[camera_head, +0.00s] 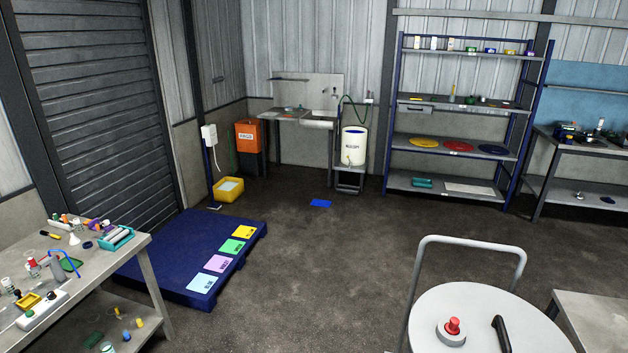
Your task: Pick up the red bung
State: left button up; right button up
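A small red knob-like piece (453,326), which looks like the red bung, stands upright in a grey ring-shaped collar (451,335). The collar sits on a white round top (430,310) at the lower right, close to me. A black bar-shaped handle (502,334) lies to the right of the red piece on the same top. Neither of my grippers is in view, and nothing is touching the red piece. What is below the round top is hidden.
A grey tubular rail (470,239) rises behind the round top. A grey table (594,318) is at the right edge. A cluttered bench (125,248) stands at left, beside a blue pallet (175,255) with coloured squares. The middle floor is mostly clear.

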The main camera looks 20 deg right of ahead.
aim_at(451, 328)
jog(key=i+z, duration=0.15)
jog(key=z, duration=0.35)
jog(key=i+j+z, duration=0.15)
jog(key=z, duration=0.3)
jog(key=i+j+z, duration=0.1)
jog(key=z, duration=0.4)
jog(key=j+z, duration=0.3)
jog(key=z, duration=0.15)
jog(key=i+j+z, duration=0.1)
jog(key=j+z, duration=0.15)
jog(key=z, duration=0.25)
